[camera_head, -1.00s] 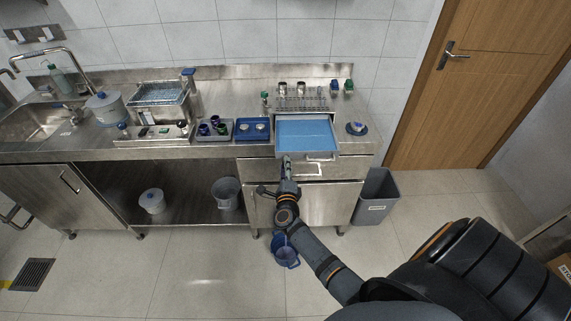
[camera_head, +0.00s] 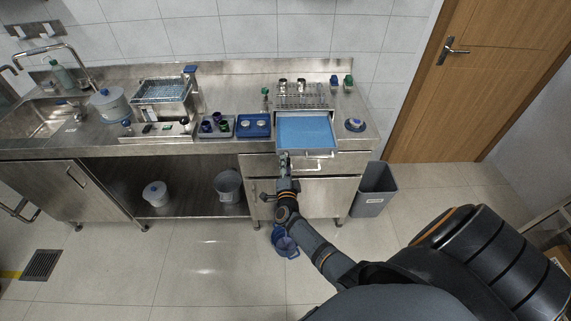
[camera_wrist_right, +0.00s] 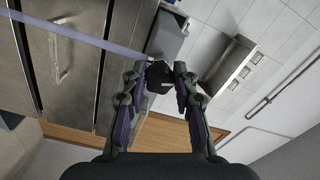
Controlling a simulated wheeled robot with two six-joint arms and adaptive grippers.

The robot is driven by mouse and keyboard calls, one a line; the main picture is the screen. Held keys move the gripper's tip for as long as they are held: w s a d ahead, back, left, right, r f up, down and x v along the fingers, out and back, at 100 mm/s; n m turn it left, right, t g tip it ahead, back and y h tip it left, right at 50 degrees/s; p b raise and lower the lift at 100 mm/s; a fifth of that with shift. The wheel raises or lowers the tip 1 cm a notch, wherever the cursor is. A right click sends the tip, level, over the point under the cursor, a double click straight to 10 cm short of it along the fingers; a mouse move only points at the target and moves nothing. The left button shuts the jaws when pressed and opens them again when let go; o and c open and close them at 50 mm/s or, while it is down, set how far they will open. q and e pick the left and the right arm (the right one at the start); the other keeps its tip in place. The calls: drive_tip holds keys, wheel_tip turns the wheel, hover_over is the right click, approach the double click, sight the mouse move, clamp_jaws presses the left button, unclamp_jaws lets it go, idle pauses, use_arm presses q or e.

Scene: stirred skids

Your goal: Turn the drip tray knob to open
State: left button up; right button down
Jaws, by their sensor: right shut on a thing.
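My right gripper (camera_head: 284,155) is at the front of the steel counter, by the left part of the drawer-like unit that carries a blue tray (camera_head: 305,130). The wrist view shows its two fingers (camera_wrist_right: 163,78) closed around a small black thing (camera_wrist_right: 158,87), which looks like the knob. The fingers and the arm hide most of the knob in the head view, so I cannot tell how far it is turned. My left gripper is not in view.
A grey bin (camera_head: 375,190) stands right of the cabinet and a blue bucket (camera_head: 286,243) is on the floor beneath my arm. A rack (camera_head: 300,100) and a blue dish (camera_head: 355,125) stand on the counter.

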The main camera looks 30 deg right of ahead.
drive_tip(key=shift+f, duration=0.1)
idle(0.4)
drive_tip(key=c, duration=1)
unclamp_jaws()
drive_tip(key=v, duration=1.2)
drive_tip(key=shift+s, duration=0.1)
